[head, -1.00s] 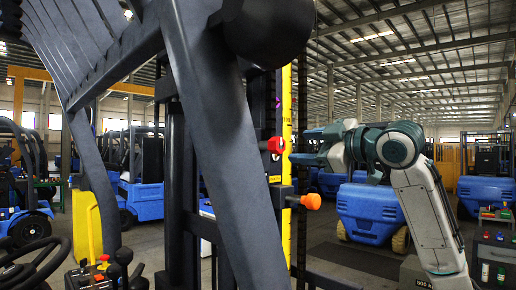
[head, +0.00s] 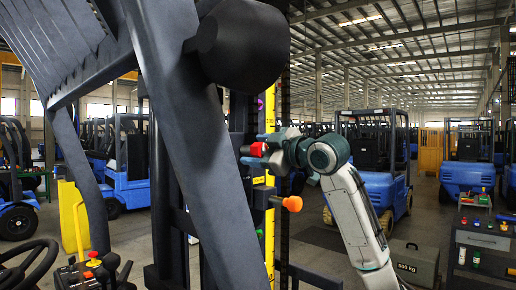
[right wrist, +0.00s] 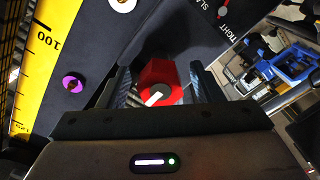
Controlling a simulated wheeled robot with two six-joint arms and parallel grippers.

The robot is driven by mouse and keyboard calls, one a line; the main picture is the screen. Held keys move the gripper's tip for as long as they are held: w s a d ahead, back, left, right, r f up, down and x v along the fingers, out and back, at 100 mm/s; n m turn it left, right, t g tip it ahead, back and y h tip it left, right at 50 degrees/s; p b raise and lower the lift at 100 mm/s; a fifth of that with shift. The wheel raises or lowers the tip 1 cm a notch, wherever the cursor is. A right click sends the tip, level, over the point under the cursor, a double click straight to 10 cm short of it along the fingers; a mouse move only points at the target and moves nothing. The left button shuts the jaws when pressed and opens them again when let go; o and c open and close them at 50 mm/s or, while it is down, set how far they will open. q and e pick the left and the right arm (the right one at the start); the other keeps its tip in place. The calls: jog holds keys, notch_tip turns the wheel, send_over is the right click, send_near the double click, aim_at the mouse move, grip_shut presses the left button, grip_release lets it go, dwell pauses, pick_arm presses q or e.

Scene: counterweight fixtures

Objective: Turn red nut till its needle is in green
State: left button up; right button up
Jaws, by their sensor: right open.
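The red nut (head: 257,149) sits on the dark mast, beside a yellow scale strip (head: 270,128). My right gripper (head: 262,150) is open at the nut, one finger on each side. In the right wrist view the red nut (right wrist: 158,85) shows a white mark and lies between the two open fingers (right wrist: 163,88). I cannot tell whether the fingers touch it. A dial plate (right wrist: 190,25) lettered "TIGHT" and part of "SLACK" is cut off at the top; a small red mark shows on it. I cannot make out the needle's reading or a green zone. My left gripper is not in view.
An orange knob (head: 292,203) sticks out below the nut. A purple knob (right wrist: 72,83) is beside the scale. A thick dark slanted beam (head: 190,130) blocks much of the left. A 500 kg block (head: 411,264) and a tool cart (head: 480,245) stand at the right.

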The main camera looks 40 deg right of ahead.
jog(key=shift+c, duration=0.2)
jog(key=c, duration=0.3)
jog(key=shift+w, duration=0.1)
jog(key=c, duration=0.6)
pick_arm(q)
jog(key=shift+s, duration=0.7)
pick_arm(e)
jog(key=shift+c, duration=0.2)
